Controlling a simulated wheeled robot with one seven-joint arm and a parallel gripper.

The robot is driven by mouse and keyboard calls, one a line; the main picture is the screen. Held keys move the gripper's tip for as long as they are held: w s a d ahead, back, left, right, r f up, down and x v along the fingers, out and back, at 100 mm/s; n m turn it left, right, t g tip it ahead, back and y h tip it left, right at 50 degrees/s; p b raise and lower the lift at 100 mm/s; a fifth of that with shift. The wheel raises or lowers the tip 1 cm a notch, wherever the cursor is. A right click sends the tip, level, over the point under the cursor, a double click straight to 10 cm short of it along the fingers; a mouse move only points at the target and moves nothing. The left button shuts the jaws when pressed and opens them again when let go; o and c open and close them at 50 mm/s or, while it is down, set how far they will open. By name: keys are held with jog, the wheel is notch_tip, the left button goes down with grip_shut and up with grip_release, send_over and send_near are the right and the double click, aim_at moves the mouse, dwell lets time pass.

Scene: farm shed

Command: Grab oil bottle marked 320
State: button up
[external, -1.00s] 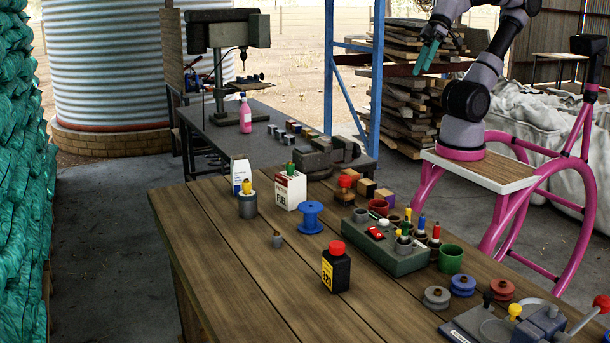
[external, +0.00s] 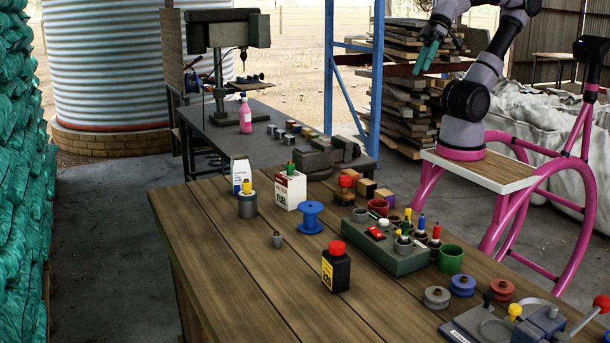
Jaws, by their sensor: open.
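The oil bottle (external: 336,270) is black with a red cap and a yellow label that appears to read 320. It stands upright on the wooden workbench (external: 215,265), near the middle of its front part. My gripper (external: 426,58) is teal, at the upper right in the external view. It is raised high above and behind the bench, well away from the bottle, pointing down to the left. It is open and holds nothing that I can see.
A blue spool (external: 311,217), a white fuel can (external: 290,189) and a grey pot (external: 247,204) stand behind the bottle. A grey-green tray (external: 392,250) of small items lies to its right. A clamp device (external: 535,322) is at front right.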

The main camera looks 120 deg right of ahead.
dwell(0.3)
jog(key=o, duration=0.4)
